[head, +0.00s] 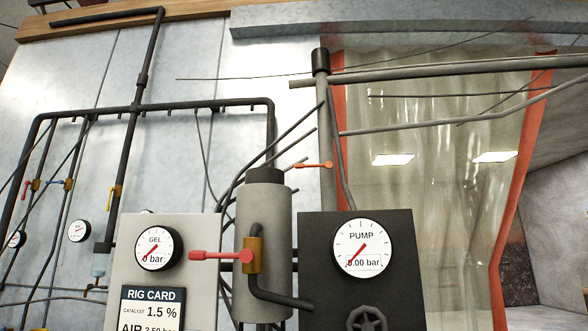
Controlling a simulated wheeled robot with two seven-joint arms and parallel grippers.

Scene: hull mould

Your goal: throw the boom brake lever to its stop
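A grey boom (450,70) runs to the right from the black-capped top of an upright grey post (325,120). A small orange-red lever (312,165) sticks out to the left from this post, roughly level; it looks like the boom brake lever, though no label shows. Its stop cannot be made out. A larger red lever (220,256) sits on a brass valve body (252,255) in front of a grey cylinder and points left. Neither of my grippers is in view.
A pale panel with a GEL gauge (157,248) and a RIG CARD (152,308) stands lower left. A dark box with a PUMP gauge (363,247) and a handwheel (367,318) stands lower right. Dark hoses cross near the post. An orange-edged clear curtain (430,190) hangs behind.

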